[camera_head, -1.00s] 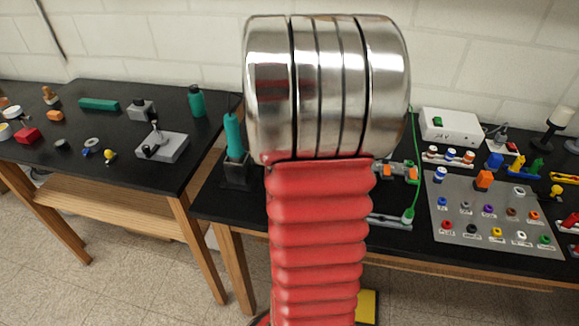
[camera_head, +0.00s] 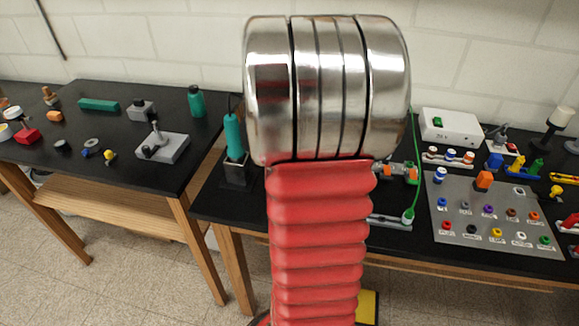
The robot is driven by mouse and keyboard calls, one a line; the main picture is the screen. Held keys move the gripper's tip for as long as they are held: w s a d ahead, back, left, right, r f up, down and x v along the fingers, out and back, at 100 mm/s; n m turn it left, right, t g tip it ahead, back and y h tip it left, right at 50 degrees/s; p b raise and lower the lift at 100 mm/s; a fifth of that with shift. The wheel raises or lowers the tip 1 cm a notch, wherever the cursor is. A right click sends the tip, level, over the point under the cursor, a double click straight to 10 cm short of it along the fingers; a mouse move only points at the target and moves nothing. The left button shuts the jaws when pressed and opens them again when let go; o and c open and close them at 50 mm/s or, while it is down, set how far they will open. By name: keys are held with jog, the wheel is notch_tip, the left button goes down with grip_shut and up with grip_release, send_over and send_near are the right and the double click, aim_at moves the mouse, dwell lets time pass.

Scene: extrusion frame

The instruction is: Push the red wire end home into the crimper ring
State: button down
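My arm, with a red ribbed sleeve and a polished metal joint, fills the middle of the head view. My gripper is not in view; it is hidden behind the arm or outside the picture. I cannot make out the red wire end or the crimper ring. Just right of my arm, a partly hidden grey fixture with orange parts (camera_head: 411,174) sits on the right table. A green wire (camera_head: 416,185) runs down beside it to a green end (camera_head: 408,216). Whether the fixture belongs to the crimper, I cannot tell.
The black right table (camera_head: 415,240) carries a grey labelled panel (camera_head: 465,222) with several coloured sockets, a white box (camera_head: 450,127) and a teal-handled tool in a stand (camera_head: 234,137). The left table (camera_head: 100,165) holds a grey device (camera_head: 163,147) and small parts.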

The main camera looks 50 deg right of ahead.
jog(key=shift+f, duration=0.25)
jog(key=c, duration=1.6)
grip_release()
notch_tip(320, 180, up, 14)
jog(key=shift+f, duration=0.1)
